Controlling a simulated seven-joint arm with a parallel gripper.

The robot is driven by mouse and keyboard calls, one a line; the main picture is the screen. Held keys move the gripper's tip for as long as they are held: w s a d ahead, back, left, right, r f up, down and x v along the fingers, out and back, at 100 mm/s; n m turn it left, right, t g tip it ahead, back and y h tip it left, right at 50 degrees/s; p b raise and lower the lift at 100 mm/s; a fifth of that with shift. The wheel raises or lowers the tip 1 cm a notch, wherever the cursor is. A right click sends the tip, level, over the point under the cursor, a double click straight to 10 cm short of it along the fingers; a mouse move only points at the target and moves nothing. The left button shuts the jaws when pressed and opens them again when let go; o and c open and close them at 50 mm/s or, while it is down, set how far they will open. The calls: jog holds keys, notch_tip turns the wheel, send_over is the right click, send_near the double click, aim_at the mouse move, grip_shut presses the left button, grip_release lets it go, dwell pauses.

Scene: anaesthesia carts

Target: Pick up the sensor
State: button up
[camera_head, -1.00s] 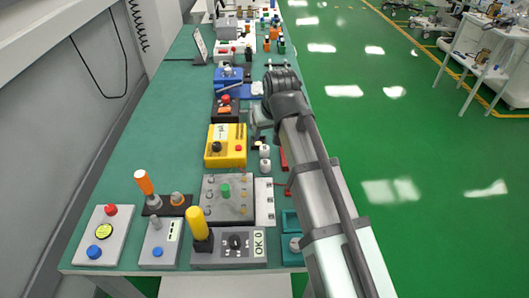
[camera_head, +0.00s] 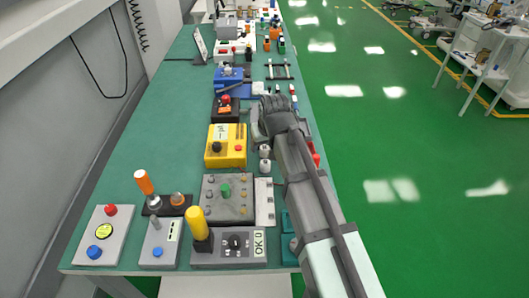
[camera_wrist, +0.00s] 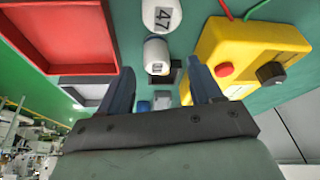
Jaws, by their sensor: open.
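My gripper (camera_wrist: 159,68) is open, its two dark blue fingers apart in the wrist view. A short white cylinder with a dark band (camera_wrist: 157,55) shows between and beyond the fingertips, with a dark square piece near its lower end. A white cylinder marked 47 (camera_wrist: 162,15) lies just above it. Small blue and grey pieces (camera_wrist: 160,100) show between the fingers. I cannot tell for certain which of these is the sensor. No contact with the fingers is visible. In the head view, two white cylinders (camera_head: 264,152) stand beside the arm, which hides most of the gripper.
A yellow control box (camera_head: 226,146) with a red button stands left of the arm and is close to the right finger in the wrist view (camera_wrist: 245,50). A red tray (camera_wrist: 68,38) lies on the other side. Several boxes crowd the green bench (camera_head: 150,125); its left part is clear.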

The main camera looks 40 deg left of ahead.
aim_at(265, 147)
jog(key=x, duration=0.3)
jog(key=shift+w+a, duration=0.1)
jog(key=shift+w, duration=0.25)
jog(key=shift+w+a+f, duration=0.1)
jog(key=shift+a+f, duration=0.1)
jog(key=shift+f, duration=0.4)
jog(key=shift+c, duration=0.4)
jog(key=c, duration=1.1)
